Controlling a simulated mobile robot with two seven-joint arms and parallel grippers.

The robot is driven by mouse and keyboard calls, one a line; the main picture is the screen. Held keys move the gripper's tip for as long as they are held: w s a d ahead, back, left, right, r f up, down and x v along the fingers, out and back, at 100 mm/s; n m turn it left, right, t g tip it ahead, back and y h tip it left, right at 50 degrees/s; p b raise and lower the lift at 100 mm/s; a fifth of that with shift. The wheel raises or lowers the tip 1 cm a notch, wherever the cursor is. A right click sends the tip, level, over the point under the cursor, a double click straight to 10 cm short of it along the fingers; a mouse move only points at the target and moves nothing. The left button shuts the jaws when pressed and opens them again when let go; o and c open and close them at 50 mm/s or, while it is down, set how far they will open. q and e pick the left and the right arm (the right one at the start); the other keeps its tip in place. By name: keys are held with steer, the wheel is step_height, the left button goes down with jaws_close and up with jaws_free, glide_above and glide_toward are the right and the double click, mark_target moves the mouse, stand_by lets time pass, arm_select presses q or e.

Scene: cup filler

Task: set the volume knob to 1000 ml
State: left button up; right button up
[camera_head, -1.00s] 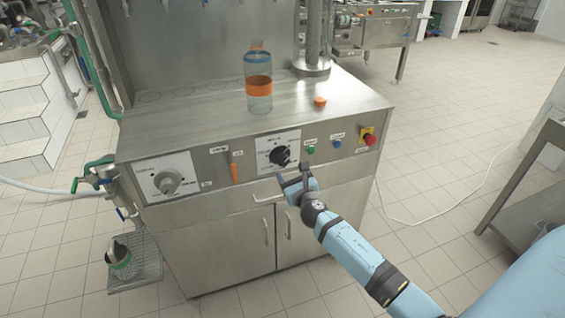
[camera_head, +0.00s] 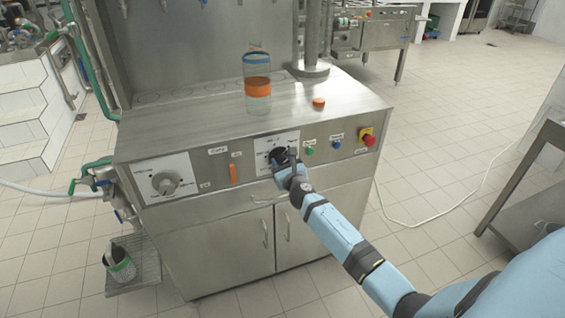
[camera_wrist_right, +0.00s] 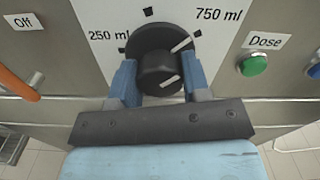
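The black volume knob (camera_wrist_right: 160,72) sits on a white dial plate (camera_head: 264,145) on the machine's front panel. In the right wrist view its white mark points up and right, toward the "750 ml" label; "250 ml" is at the left. The 1000 ml label is hidden. My right gripper (camera_wrist_right: 160,82) has one blue finger on each side of the knob, apparently with small gaps, so it looks open around it. In the head view the right gripper (camera_head: 285,163) partly covers the knob. My left gripper is not in view.
A green Dose button (camera_wrist_right: 253,65) is right of the dial, with a blue button (camera_head: 336,145) and a red emergency stop (camera_head: 368,140) farther right. An orange switch (camera_head: 233,173) and a second, grey knob (camera_head: 166,183) are to the left. A bottle (camera_head: 257,85) stands on top.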

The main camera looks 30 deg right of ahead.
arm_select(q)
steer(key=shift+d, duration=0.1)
arm_select(e)
steer(key=shift+m, duration=0.4)
steer(key=m+b, duration=0.1)
steer(key=m, duration=0.2)
steer(key=shift+m, duration=0.4)
steer(key=m, duration=0.4)
steer(key=shift+m+b, duration=0.3)
steer(key=shift+b, duration=0.05)
steer(key=m, duration=0.4)
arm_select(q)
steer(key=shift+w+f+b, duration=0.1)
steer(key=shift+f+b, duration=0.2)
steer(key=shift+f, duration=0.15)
arm_select(e)
steer(key=shift+m, duration=2.2)
steer(key=o, duration=0.9)
